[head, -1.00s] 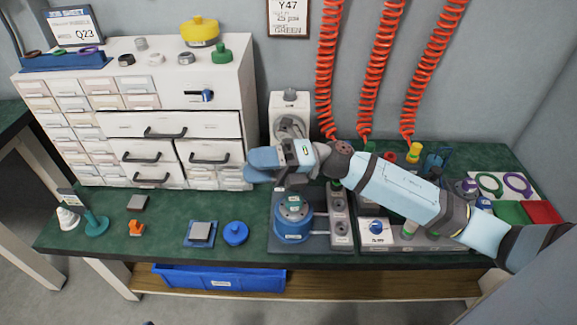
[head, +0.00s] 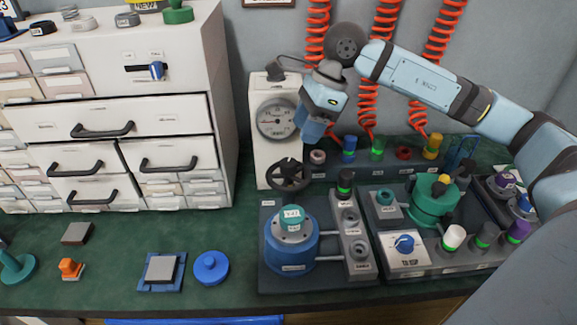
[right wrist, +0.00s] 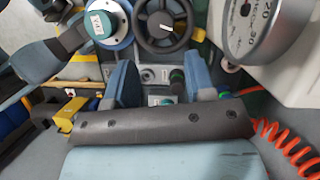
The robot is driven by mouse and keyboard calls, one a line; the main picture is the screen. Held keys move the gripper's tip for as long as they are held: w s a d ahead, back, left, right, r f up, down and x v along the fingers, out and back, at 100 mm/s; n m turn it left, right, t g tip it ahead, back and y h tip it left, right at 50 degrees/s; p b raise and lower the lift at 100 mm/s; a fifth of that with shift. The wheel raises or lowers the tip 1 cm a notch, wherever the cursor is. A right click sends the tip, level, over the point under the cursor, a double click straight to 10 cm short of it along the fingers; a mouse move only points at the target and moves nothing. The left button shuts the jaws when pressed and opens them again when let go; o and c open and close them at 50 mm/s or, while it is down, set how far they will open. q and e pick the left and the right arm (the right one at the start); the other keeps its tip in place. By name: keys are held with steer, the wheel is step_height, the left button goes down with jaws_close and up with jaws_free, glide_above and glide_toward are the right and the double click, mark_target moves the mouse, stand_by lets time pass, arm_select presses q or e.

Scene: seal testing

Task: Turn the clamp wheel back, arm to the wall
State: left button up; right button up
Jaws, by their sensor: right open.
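The black clamp wheel (head: 289,174) sits low on the front of a white box (head: 263,158) with a round dial gauge (head: 277,119). The wheel also shows at the top of the right wrist view (right wrist: 163,22), with the gauge (right wrist: 252,25) to its right. My right gripper (head: 314,128) is above and to the right of the wheel, apart from it, in front of the wall. In the right wrist view its two blue fingers (right wrist: 161,82) stand apart with nothing between them. My left gripper is not in view.
A blue round fixture (head: 291,246) with a teal Y-47 top stands below the wheel. A valve strip (head: 354,236) and a panel with a blue knob (head: 404,245) are to its right. Red coiled hoses (head: 367,108) hang behind my right arm. Grey drawers (head: 120,125) stand left.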

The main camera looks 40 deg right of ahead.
mark_target(290, 161)
steer(key=b+x, duration=0.2)
steer(key=x, duration=0.6)
steer(key=shift+f, duration=0.2)
steer(key=shift+w+a+f+b, duration=0.1)
steer(key=shift+a+f+b, duration=0.2)
steer(key=shift+f, duration=0.2)
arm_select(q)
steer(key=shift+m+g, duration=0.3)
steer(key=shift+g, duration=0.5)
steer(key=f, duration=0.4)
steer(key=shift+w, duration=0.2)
arm_select(e)
jaws_close()
steer(key=shift+n+g, duration=0.4)
steer(key=shift+n, duration=1)
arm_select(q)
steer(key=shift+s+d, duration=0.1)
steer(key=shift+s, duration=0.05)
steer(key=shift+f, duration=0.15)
